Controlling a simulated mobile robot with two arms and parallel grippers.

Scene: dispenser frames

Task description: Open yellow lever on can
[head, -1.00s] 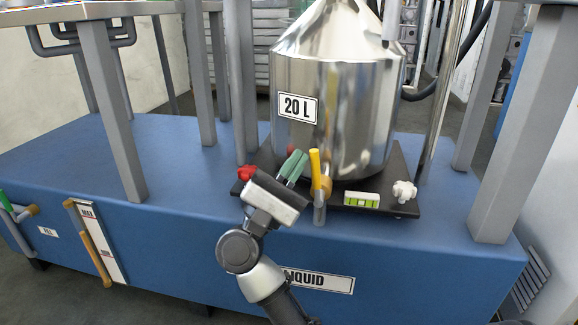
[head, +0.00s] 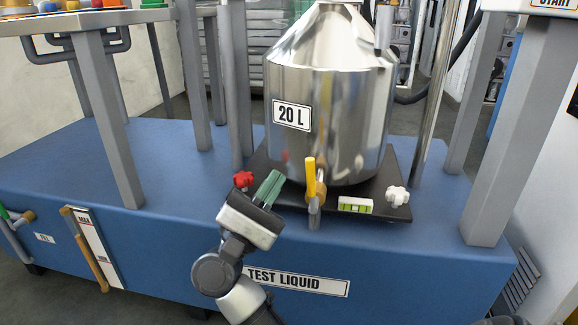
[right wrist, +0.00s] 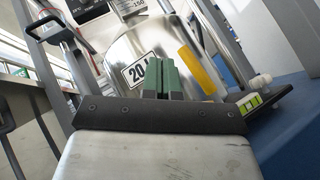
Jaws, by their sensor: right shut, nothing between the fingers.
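The steel can (head: 335,115) with a "20 L" label stands on a black plate (head: 283,198) on the blue base. Its yellow lever (head: 311,177) stands upright at the can's lower front, above a tan spout. My right gripper (head: 272,181) is left of the lever and apart from it, with its green fingers together and empty. In the right wrist view the closed green fingers (right wrist: 161,78) point at the can (right wrist: 140,50), and the yellow lever (right wrist: 197,70) shows to their right. My left gripper is not in view.
A red knob (head: 243,179) is left of the gripper; a white knob (head: 397,195) and a green level (head: 355,206) are on the plate's right side. Grey posts (head: 105,120) rise on both sides. A "TEST LIQUID" label (head: 296,280) is on the base front.

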